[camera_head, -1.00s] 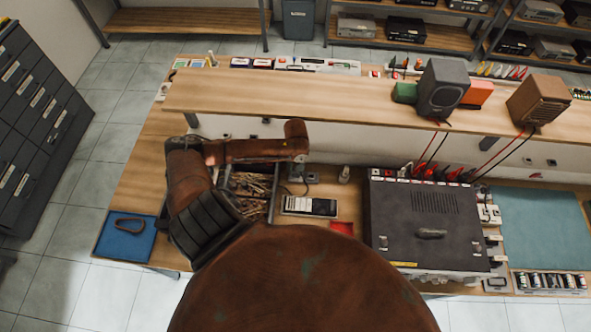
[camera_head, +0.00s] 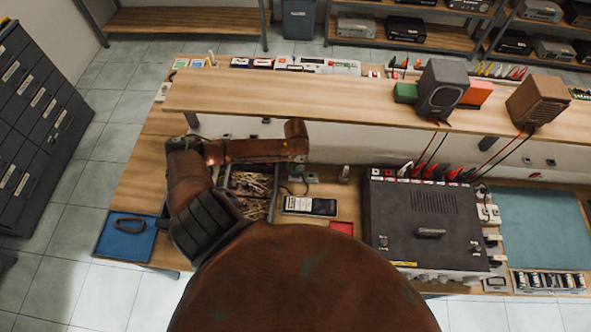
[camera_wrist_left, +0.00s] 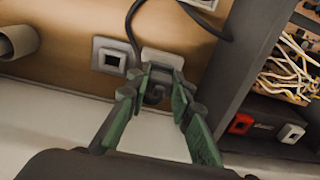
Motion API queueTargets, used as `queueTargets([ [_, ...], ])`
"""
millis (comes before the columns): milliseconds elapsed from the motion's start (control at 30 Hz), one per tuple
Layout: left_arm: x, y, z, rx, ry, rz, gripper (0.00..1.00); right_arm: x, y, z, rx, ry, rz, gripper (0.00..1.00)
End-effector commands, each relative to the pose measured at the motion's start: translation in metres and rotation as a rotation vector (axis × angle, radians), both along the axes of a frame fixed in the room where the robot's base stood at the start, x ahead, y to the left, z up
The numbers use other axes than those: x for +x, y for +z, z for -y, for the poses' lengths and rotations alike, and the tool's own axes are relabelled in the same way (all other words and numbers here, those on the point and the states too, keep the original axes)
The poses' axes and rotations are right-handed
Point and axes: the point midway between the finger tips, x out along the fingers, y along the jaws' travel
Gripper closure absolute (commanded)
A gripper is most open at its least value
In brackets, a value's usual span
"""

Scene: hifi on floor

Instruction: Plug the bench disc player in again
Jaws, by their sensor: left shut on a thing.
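My left gripper (camera_wrist_left: 155,92) has green-padded fingers and is shut on a dark plug (camera_wrist_left: 154,80) with a black cable. The plug is right in front of a pale socket plate (camera_wrist_left: 172,59), partly hiding it; I cannot tell whether it is seated. A second socket plate (camera_wrist_left: 111,57) is just to its left. In the head view my left arm reaches across the bench, and its gripper is mostly hidden by the wrist. A large dark unit (camera_head: 408,215) stands on the bench at right; I cannot tell if it is the disc player. My right gripper is not seen.
A bin of cables (camera_head: 250,183) sits below my forearm, and its grey wall (camera_wrist_left: 243,62) is close right of the gripper. A handheld meter (camera_head: 310,206) lies nearby. A raised wooden shelf (camera_head: 300,97) with speakers spans the bench. A beige cylinder (camera_wrist_left: 18,42) is at left.

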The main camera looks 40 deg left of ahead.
Motion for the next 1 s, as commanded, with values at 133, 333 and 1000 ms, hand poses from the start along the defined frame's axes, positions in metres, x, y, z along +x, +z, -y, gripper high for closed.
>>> queueTargets([
  [133, -0.0001, 0.0001, 0.0, 0.0, 0.0, 0.0, 1.0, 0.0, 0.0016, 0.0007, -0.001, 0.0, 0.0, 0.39],
  [333, -0.0001, -0.0001, -0.0002, 0.0, 0.0, 0.0, 1.0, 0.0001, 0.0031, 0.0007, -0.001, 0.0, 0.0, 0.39],
  [1000, -0.0001, -0.0008, 0.0002, 0.0, 0.0, 0.0, 1.0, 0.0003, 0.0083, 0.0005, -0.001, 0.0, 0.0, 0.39],
])
